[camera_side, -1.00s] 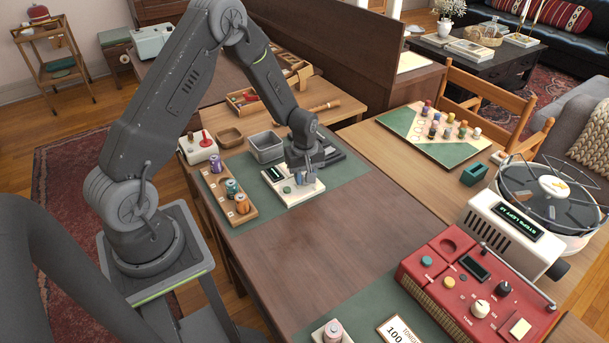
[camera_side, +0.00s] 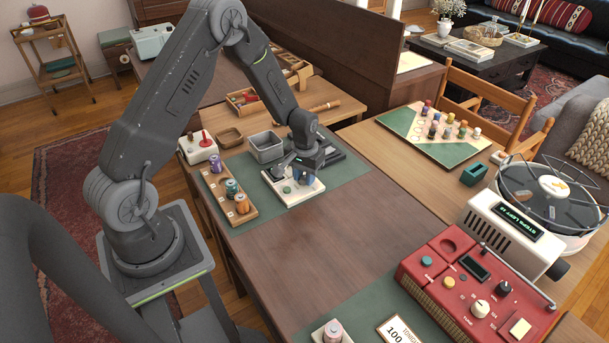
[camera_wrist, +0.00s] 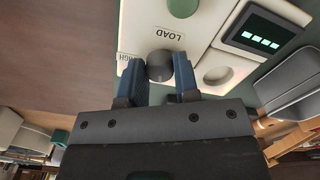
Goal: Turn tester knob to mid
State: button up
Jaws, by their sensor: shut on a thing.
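The tester (camera_side: 285,196) is a cream box on the green mat, below my wrist in the side view. The wrist view shows its cream top (camera_wrist: 207,35), a green button (camera_wrist: 183,6), a lit display (camera_wrist: 263,38) with several green bars, and LOAD and HIGH labels, HIGH partly hidden. The dark grey knob (camera_wrist: 159,62) stands below the LOAD label. My gripper (camera_wrist: 160,80) is shut on this knob, with one blue finger on each side. In the side view my gripper (camera_side: 306,180) hides the knob and part of the tester.
A wooden tray of spools (camera_side: 228,195) stands left of the tester. A grey metal bin (camera_side: 267,147) is behind it, also in the wrist view (camera_wrist: 292,88). A red console (camera_side: 475,290) and cream display unit (camera_side: 510,235) are at front right.

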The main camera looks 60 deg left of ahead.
aim_at(304, 177)
jog(key=shift+m, duration=1.6)
jog(key=o, duration=0.9)
jog(key=shift+o, duration=0.2)
notch_tip(304, 177, up, 14)
jog(key=shift+f, duration=0.1)
